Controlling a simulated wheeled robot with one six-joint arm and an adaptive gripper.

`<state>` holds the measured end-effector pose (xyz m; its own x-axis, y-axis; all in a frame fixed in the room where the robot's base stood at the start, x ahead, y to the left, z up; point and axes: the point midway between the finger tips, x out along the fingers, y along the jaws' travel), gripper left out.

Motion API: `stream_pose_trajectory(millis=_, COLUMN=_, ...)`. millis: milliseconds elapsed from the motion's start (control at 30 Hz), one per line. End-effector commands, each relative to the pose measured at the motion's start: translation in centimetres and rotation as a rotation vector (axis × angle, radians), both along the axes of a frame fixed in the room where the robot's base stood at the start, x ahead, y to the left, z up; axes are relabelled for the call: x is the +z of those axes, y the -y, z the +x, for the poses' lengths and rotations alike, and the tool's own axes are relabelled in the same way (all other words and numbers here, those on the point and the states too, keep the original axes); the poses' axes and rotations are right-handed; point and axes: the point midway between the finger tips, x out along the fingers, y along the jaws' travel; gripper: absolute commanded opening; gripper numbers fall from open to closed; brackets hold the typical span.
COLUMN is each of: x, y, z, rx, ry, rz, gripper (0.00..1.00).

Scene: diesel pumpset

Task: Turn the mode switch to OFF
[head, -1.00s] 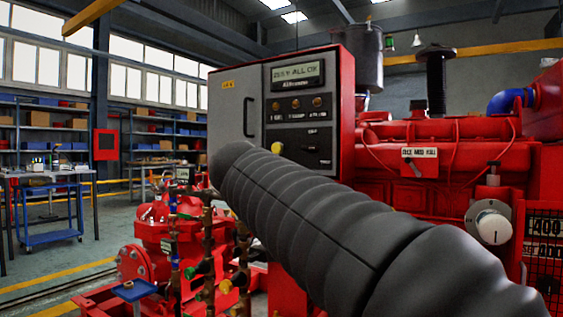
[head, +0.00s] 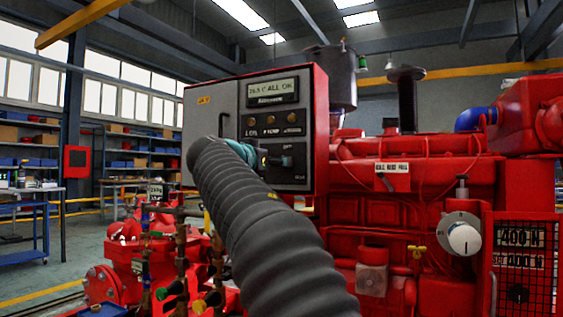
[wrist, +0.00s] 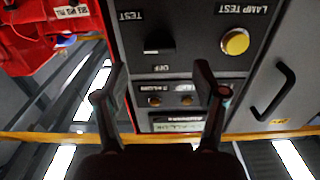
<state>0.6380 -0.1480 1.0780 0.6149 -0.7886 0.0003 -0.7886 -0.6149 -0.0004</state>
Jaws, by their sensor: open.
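The mode switch (wrist: 160,47) is a small dark knob on the dark control panel (wrist: 190,30). The wrist view shows the panel upside down, with an OFF label below the knob and a TEST label at upper left. A pale mark shows at the knob's left; I cannot tell its exact setting. My gripper (wrist: 161,72) is open and empty, its fingers on either side of the OFF label, in line with the knob. I see no contact. In the head view my gripper (head: 265,156) is at the panel's lower part and covers much of the switch.
A yellow LAMP TEST button (wrist: 235,42) sits right of the switch in the wrist view, and beyond it a door handle (wrist: 272,92). The head view shows a lit display (head: 273,88) above, the red engine (head: 420,190) at right and red pump piping (head: 125,245) at lower left.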

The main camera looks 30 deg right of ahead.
Motion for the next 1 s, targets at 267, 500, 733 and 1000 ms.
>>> stream_pose_trajectory(millis=267, x=0.1, y=3.6, z=2.7, rx=-0.002, ry=-0.001, rz=-0.001, gripper=0.71)
stream_pose_trajectory(millis=500, x=0.0, y=4.8, z=3.7, rx=0.000, ry=0.000, rz=0.001, gripper=0.71)
stream_pose_trajectory(millis=733, x=0.0, y=4.8, z=3.7, rx=0.000, ry=0.000, rz=0.000, gripper=0.71)
stream_pose_trajectory(millis=1000, x=0.0, y=4.8, z=3.7, rx=0.000, ry=0.000, rz=0.000, gripper=0.16)
